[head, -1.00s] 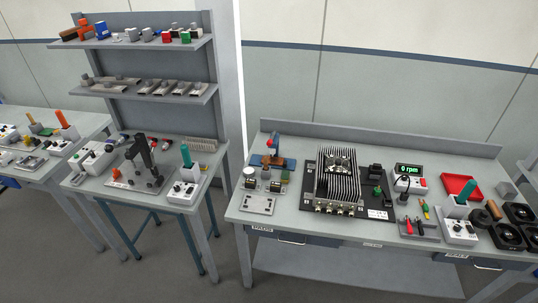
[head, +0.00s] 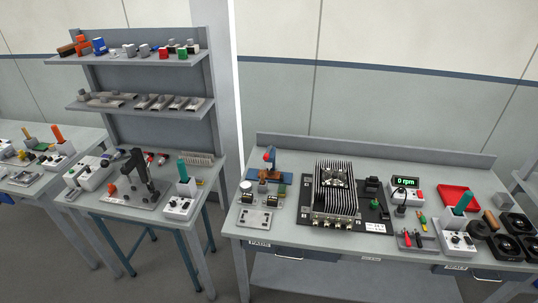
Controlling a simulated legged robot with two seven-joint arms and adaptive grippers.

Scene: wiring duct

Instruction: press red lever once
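Several red parts are in the head view, and I cannot tell for certain which is the red lever. A small device with a blue base (head: 268,177) stands at the back left of the right bench, with a red part (head: 267,157) at its top. On the middle bench, a black upright press-like fixture (head: 139,175) stands on a grey plate, with a small orange-red piece (head: 112,189) beside it. These parts are too small to show their exact shape. Neither of my grippers is in view.
A shelf rack (head: 140,100) stands behind the middle bench. Open floor (head: 222,275) lies between the benches.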

